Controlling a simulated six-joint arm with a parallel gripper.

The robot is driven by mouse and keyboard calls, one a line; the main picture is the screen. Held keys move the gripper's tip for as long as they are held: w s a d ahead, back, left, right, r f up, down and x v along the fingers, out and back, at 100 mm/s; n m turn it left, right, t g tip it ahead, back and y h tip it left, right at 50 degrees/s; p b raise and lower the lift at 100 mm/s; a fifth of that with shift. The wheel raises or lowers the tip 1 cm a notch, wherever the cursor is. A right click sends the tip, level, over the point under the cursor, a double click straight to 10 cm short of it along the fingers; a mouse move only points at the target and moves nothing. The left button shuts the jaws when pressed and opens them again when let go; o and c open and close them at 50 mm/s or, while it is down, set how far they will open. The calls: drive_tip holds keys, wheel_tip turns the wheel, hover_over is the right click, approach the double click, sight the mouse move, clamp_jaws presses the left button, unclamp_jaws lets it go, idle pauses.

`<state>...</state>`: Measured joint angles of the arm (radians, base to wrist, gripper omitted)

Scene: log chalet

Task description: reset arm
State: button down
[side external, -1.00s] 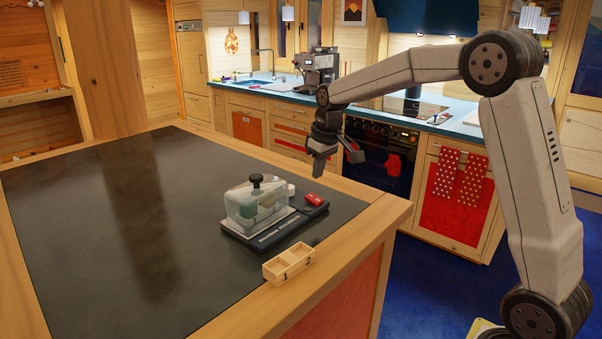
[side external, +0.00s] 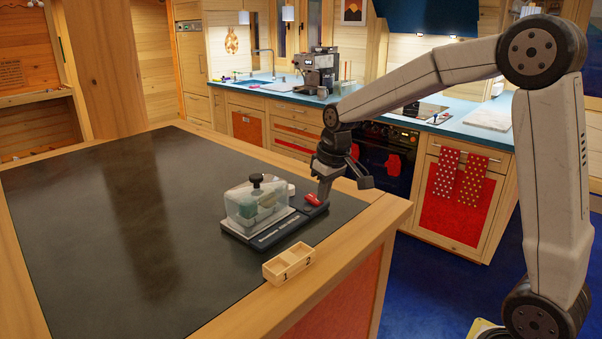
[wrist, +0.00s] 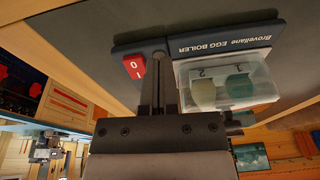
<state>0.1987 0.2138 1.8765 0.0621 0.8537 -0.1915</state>
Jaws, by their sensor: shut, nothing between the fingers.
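My gripper (side external: 324,197) is shut and empty, pointing down beside the red switch (side external: 313,200) of the egg boiler (side external: 262,238). I cannot tell if the fingertips touch it. The boiler has a dark base and a clear lid (side external: 240,205) with a black knob, seated on it. In the wrist view, my closed fingers (wrist: 158,78) lie between the red switch (wrist: 134,66), marked 0 and I, and the lid (wrist: 222,72). Two egg-like shapes, one pale green (wrist: 203,94) and one teal (wrist: 239,86), show under the lid.
A small wooden tray (side external: 288,263) with compartments marked 1 and 2 stands at the counter's front edge. The dark counter top (side external: 110,230) is clear to the left. A coffee machine (side external: 316,70) stands on the blue worktop behind.

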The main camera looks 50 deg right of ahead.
drive_tip(key=shift+m, duration=0.5)
drive_tip(key=s+a+f, duration=0.2)
drive_tip(key=s, duration=0.2)
drive_tip(key=s+a+f, duration=0.2)
drive_tip(key=s, duration=0.3)
drive_tip(key=s+a+f, duration=0.2)
drive_tip(key=s, duration=0.2)
drive_tip(key=shift+s+a+f, duration=0.3)
drive_tip(key=shift+n, duration=0.7)
drive_tip(key=shift+s+a+f, duration=0.2)
drive_tip(key=shift+s+f, duration=0.1)
drive_tip(key=shift+f, duration=0.45)
drive_tip(key=shift+s+a+f, duration=0.25)
drive_tip(key=shift+s+f, duration=0.05)
drive_tip(key=shift+f, duration=0.5)
drive_tip(key=shift+s+a+f, duration=0.2)
drive_tip(key=shift+s+f, duration=0.1)
drive_tip(key=shift+f, duration=0.45)
